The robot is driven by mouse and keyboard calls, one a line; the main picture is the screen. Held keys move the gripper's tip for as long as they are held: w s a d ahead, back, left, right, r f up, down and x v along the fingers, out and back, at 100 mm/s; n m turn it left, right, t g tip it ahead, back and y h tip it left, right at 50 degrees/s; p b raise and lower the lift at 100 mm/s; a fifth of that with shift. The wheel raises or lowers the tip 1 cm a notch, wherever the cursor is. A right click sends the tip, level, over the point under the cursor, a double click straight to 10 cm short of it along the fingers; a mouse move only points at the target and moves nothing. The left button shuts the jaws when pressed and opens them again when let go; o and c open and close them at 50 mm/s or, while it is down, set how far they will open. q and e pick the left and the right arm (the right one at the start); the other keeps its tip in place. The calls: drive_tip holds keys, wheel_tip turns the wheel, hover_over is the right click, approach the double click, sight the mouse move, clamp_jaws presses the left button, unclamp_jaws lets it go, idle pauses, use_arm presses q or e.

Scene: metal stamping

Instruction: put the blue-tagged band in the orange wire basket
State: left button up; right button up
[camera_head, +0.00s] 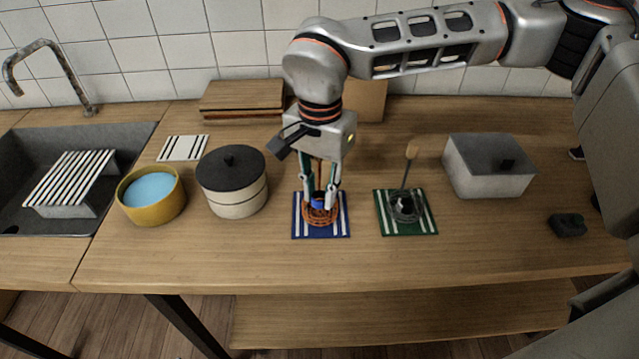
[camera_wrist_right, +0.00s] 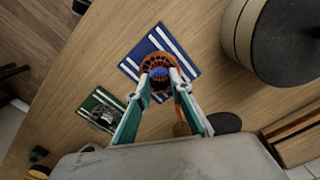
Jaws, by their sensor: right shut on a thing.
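The orange wire basket (camera_head: 321,217) sits on a blue mat with white stripes (camera_head: 343,231), in the middle of the counter. It also shows in the wrist view (camera_wrist_right: 159,62), with a brown handle end (camera_wrist_right: 181,128) near the fingers. My right gripper (camera_head: 319,203) points down, its fingertips at the basket. It is shut on a small blue thing (camera_head: 317,199), apparently the blue-tagged band, at the basket's opening. The blue part shows between the fingertips in the wrist view (camera_wrist_right: 158,74). I cannot tell whether the band touches the basket's bottom. My left gripper is not in view.
A dark wire basket (camera_head: 404,209) with an upright handle stands on a green striped mat (camera_head: 427,226) to the right. A lidded pot (camera_head: 232,197) and yellow bowl (camera_head: 152,205) stand left. A grey box (camera_head: 488,173) stands right. The front counter strip is clear.

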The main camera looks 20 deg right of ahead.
idle(0.4)
drive_tip(key=o, duration=1)
wheel_tip(320, 180, up, 12)
drive_tip(key=shift+r, duration=0.1)
idle(0.3)
